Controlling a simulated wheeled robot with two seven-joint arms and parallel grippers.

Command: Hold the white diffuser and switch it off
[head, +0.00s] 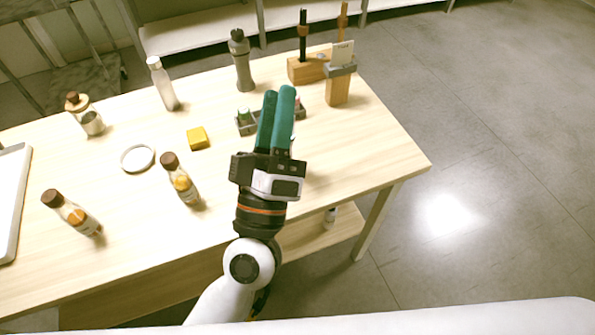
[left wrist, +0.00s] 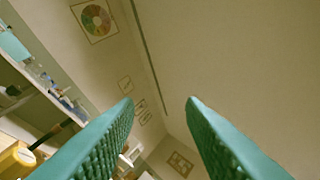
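A slim whitish bottle (head: 163,85) stands upright at the back left of the table; it is the whitest upright container in view, but I cannot tell whether it is the white diffuser. No switch can be made out on it. My left gripper (head: 279,92) is over the right part of the table, fingers pointing to the back, to the right of that bottle and apart from it. Its teal fingers also show in the left wrist view (left wrist: 160,100), spread with nothing between them. My right gripper is out of view.
The table holds brown-capped bottles (head: 181,183), a yellow block (head: 198,138), a white ring (head: 152,150), a grey bottle (head: 242,66), and wooden holders (head: 338,92). A small dark rack (head: 243,126) is partly hidden behind my left gripper. The table's right front is clear.

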